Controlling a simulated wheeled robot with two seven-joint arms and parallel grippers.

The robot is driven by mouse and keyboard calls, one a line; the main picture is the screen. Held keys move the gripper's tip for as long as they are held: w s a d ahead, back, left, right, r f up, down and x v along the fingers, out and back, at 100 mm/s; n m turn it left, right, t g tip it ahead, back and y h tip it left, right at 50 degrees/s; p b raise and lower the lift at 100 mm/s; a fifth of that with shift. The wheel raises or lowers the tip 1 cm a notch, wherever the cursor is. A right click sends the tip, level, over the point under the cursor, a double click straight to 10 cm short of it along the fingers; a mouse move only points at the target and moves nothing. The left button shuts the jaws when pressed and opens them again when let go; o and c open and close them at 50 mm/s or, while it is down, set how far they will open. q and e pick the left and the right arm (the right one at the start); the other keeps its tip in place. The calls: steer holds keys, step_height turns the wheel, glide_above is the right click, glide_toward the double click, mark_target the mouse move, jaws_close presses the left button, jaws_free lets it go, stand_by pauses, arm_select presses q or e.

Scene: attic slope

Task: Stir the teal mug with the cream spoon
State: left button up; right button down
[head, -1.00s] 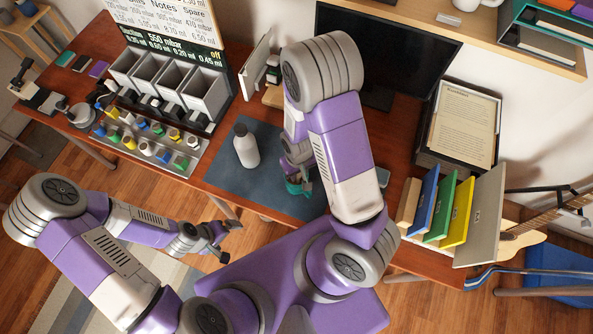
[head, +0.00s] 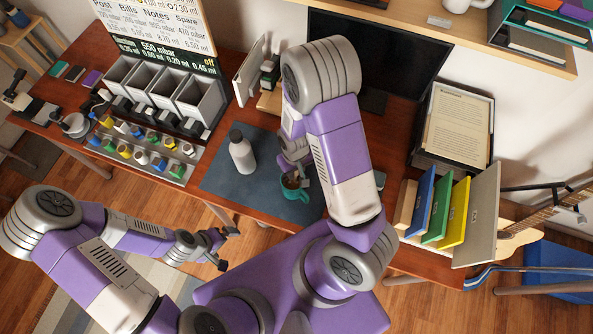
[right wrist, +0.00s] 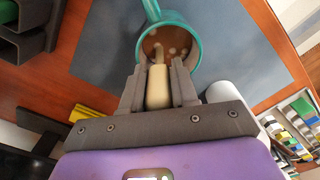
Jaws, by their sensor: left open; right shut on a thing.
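The teal mug (head: 293,188) stands on the dark blue mat (head: 225,187), partly hidden by my right arm in the head view. In the right wrist view the mug (right wrist: 194,28) holds a brown liquid with a few pale spots, and its handle points up. My right gripper (right wrist: 158,80) is shut on the cream spoon (right wrist: 157,86). The spoon's far end reaches inside the mug's rim and into the liquid. My left gripper (head: 229,248) is open and empty, low in front of the desk, away from the mug.
A grey-white bottle (head: 242,154) stands on the mat left of the mug. Upright coloured folders (head: 437,212) stand at the desk's right. A rack of grey bins (head: 165,86) and rows of small coloured parts (head: 150,145) fill the left. A monitor (head: 385,60) stands behind.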

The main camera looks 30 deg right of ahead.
steer(key=shift+w+a, duration=0.1)
steer(key=shift+w, duration=0.2)
steer(key=shift+w+a, duration=0.25)
steer(key=shift+a, duration=0.25)
steer(key=shift+s+a, duration=0.2)
steer(key=shift+a, duration=0.3)
